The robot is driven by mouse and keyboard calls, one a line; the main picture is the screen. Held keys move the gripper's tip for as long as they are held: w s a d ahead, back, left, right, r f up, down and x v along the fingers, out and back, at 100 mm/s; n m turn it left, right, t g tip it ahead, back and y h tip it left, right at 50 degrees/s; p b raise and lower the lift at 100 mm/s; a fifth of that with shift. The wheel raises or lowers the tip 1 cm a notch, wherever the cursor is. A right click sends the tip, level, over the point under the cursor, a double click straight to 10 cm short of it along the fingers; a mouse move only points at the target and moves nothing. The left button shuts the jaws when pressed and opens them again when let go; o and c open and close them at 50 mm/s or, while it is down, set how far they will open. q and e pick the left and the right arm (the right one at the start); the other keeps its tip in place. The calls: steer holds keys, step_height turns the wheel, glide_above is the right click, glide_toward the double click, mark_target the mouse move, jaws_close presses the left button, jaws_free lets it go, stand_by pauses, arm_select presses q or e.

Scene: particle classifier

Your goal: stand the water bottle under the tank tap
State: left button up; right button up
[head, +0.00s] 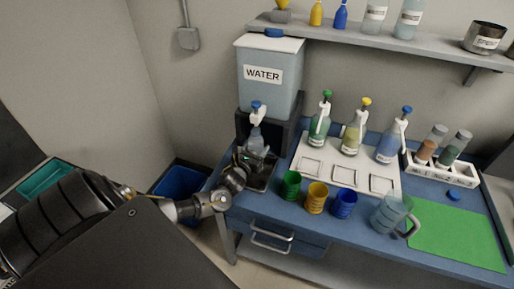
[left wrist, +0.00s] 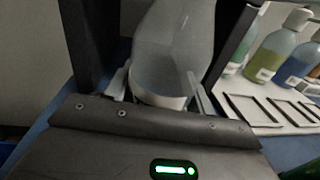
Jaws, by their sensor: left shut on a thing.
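The water tank (head: 270,80) with a "WATER" label stands on a dark stand at the back left of the blue table. Its tap (head: 257,114) has a blue top and a white body. My left gripper (head: 247,158) is at the tank stand, just below the tap. It is shut on the grey, translucent water bottle (head: 255,143), which stands about upright under the tap. In the left wrist view the bottle (left wrist: 172,55) sits between the two fingers; its top is cut off. Whether its base touches the stand cannot be told. My right gripper is not in view.
Green (head: 291,185), yellow (head: 316,197) and blue (head: 344,203) cups stand at the front, with a clear jug (head: 390,213) to the right. Pump bottles stand on a white tray (head: 310,148). A green mat (head: 455,235) lies bare at the right.

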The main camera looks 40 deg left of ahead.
arm_select(q)
steer(key=o, duration=0.5)
steer(key=shift+f, duration=0.15)
steer(key=o, duration=0.5)
steer(key=shift+r, duration=0.2)
steer(key=b+v, duration=0.1)
steer(key=v, duration=1.1)
